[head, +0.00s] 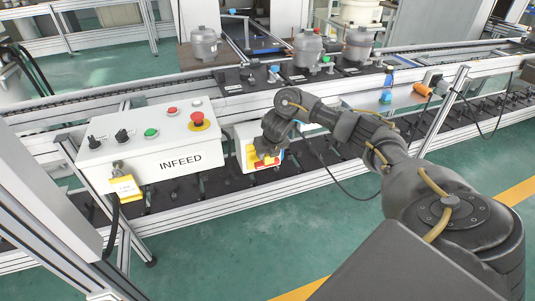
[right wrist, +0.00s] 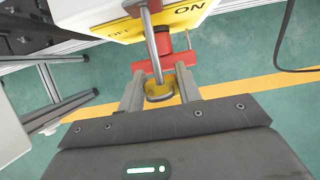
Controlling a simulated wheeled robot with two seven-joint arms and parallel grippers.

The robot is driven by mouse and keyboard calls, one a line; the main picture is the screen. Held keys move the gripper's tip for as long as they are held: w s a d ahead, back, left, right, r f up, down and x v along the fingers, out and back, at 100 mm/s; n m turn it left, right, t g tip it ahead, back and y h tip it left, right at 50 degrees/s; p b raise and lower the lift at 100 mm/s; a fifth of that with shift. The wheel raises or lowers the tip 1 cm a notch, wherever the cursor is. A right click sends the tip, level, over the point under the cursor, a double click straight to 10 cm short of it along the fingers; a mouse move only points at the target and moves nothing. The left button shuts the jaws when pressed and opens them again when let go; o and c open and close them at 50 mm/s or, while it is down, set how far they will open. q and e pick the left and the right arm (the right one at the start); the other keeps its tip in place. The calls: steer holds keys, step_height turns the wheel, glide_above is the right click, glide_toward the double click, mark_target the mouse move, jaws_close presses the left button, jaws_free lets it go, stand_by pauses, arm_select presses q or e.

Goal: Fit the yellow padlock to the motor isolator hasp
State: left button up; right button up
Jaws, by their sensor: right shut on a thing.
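My right gripper (right wrist: 160,88) is shut on the yellow padlock (right wrist: 159,95), which sits between its two fingers. The padlock's steel shackle (right wrist: 151,45) points up in the right wrist view, towards the isolator. The red hasp (right wrist: 167,60) is right at the shackle. I cannot tell whether the shackle passes through it. The motor isolator has a yellow plate (right wrist: 188,18) marked ON. My left gripper is out of view.
A black cable (head: 335,182) loops to the right. Grey compressors (head: 307,46) stand on the conveyor behind. Green floor lies clear in front.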

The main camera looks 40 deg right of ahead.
steer(key=shift+d+f, duration=0.1)
steer(key=shift+d, duration=0.05)
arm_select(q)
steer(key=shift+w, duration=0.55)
